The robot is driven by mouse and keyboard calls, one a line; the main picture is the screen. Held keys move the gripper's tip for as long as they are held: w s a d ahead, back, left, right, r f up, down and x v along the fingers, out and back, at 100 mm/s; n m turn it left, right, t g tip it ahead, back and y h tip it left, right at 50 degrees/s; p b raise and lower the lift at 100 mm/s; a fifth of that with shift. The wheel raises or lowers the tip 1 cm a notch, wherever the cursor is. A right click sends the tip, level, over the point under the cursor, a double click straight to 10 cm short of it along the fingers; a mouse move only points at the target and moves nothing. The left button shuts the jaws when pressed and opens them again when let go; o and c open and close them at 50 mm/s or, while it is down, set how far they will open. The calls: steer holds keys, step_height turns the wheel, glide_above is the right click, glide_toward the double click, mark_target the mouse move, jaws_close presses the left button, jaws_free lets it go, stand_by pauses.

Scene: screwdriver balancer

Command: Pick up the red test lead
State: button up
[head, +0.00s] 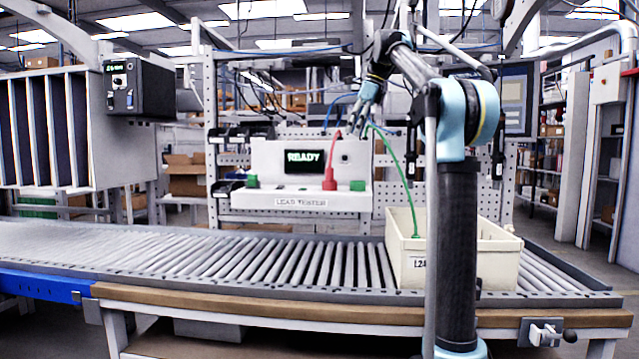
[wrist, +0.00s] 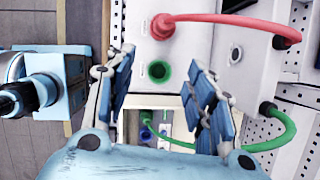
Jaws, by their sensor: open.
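The red test lead (head: 329,168) rises from the shelf of the white lead tester (head: 268,200), which has a lit READY display. In the wrist view the red lead (wrist: 225,19) runs from a round red plug on the tester to a red end at the upper right. My gripper (head: 357,122) is raised in front of the tester, right of the red lead in the head view. In the wrist view my gripper (wrist: 159,62) is open and empty, its fingers below the red plug. A green socket (wrist: 158,71) shows between the fingers.
A green lead (head: 400,175) hangs from near the tester into a cream crate (head: 403,270) on the roller conveyor (head: 200,258). The green lead (wrist: 285,138) also curves at the right of the wrist view. The conveyor left of the crate is clear.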

steer(key=w+a+r, duration=0.1)
steer(key=a, duration=0.1)
glide_toward(330, 169)
steer(key=shift+m, duration=0.3)
steer(key=f, duration=0.1)
steer(key=w+a+f, duration=0.1)
steer(key=f, duration=0.1)
steer(key=w+a+f, duration=0.1)
steer(key=f, duration=0.1)
steer(key=shift+x, duration=2.5)
steer(key=shift+d, duration=0.1)
steer(key=shift+c, duration=0.6)
steer(key=c, duration=1.1)
